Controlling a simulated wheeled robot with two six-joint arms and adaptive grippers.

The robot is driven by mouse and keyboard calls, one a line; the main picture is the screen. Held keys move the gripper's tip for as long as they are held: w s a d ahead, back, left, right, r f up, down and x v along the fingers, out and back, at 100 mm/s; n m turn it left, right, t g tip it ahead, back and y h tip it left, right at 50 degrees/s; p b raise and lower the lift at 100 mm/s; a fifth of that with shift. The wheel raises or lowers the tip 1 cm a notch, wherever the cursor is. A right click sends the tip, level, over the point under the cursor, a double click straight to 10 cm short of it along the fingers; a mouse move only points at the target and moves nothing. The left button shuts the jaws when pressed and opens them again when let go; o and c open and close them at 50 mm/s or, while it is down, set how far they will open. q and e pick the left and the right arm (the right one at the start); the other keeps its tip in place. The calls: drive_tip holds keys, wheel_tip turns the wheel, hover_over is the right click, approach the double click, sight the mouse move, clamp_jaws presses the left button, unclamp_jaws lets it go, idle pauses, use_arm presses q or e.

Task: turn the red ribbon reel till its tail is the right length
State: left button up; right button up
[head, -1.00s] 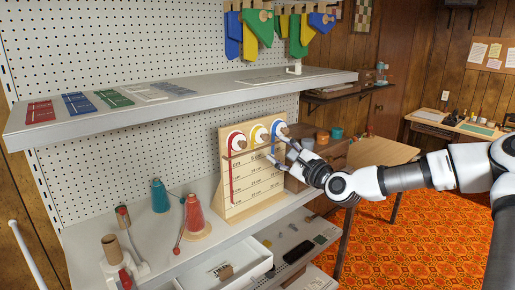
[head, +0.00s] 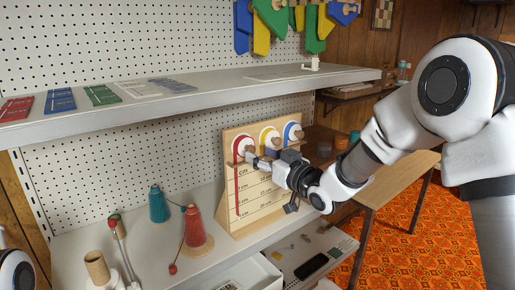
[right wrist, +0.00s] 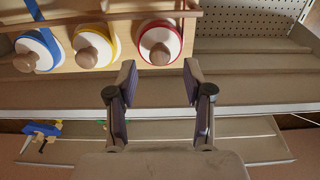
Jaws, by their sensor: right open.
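The red ribbon reel (head: 239,143) is the left one of three reels on a wooden board (head: 232,222) in the head view. Its red tail (head: 238,192) hangs straight down the board, ending near the lowest marking. In the right wrist view the red-rimmed reel (right wrist: 152,36) with its wooden knob (right wrist: 160,54) sits just beyond my fingertips. My right gripper (head: 258,156) is open, close in front of the reel; in the wrist view its open fingers (right wrist: 158,80) have nothing between them. My left gripper is out of view.
The yellow reel (head: 266,134) and blue reel (head: 289,130) stand beside the red one. A shelf (head: 190,112) juts out above the board. A teal cone (head: 159,206) and a red cone (head: 195,230) stand to its left. An open drawer (head: 258,276) lies below.

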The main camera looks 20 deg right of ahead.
sight(252, 150)
drive_tip(key=x, duration=0.3)
drive_tip(key=shift+w+f+p, duration=0.2)
drive_tip(key=shift+w+p, duration=0.2)
drive_tip(key=shift+w+a, duration=0.2)
drive_tip(key=shift+w, duration=0.1)
drive_tip(key=shift+s+r, duration=0.1)
drive_tip(key=shift+s, duration=0.2)
clamp_jaws()
drive_tip(key=shift+m, duration=0.3)
drive_tip(key=shift+r+m+p, duration=0.1)
drive_tip(key=shift+m+p, duration=0.4)
drive_tip(key=shift+m, duration=2.2)
